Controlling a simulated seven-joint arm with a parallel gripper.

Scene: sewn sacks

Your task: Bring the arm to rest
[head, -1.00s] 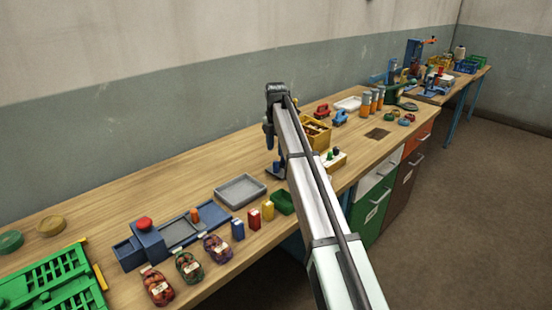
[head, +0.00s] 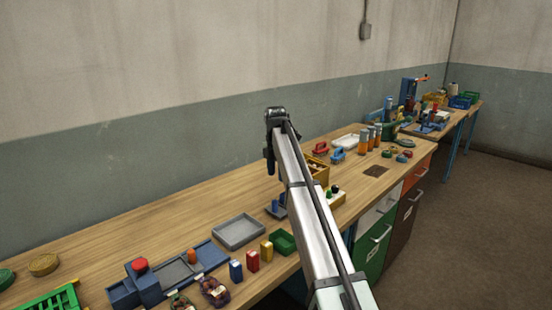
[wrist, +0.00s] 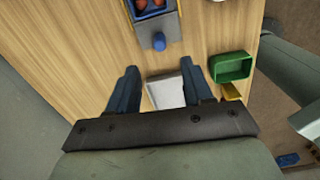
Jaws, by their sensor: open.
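My gripper (head: 269,168) hangs above the bench (head: 130,225), at the end of my raised arm. In the wrist view its two dark blue fingers (wrist: 160,82) are apart with nothing held between them. A grey tray (wrist: 164,93) shows below, through the gap between the fingers; it also lies on the bench in the head view (head: 238,232). The fingers look clear of the bench and of the things on it.
A blue fixture with a red button (head: 140,265) stands at left.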

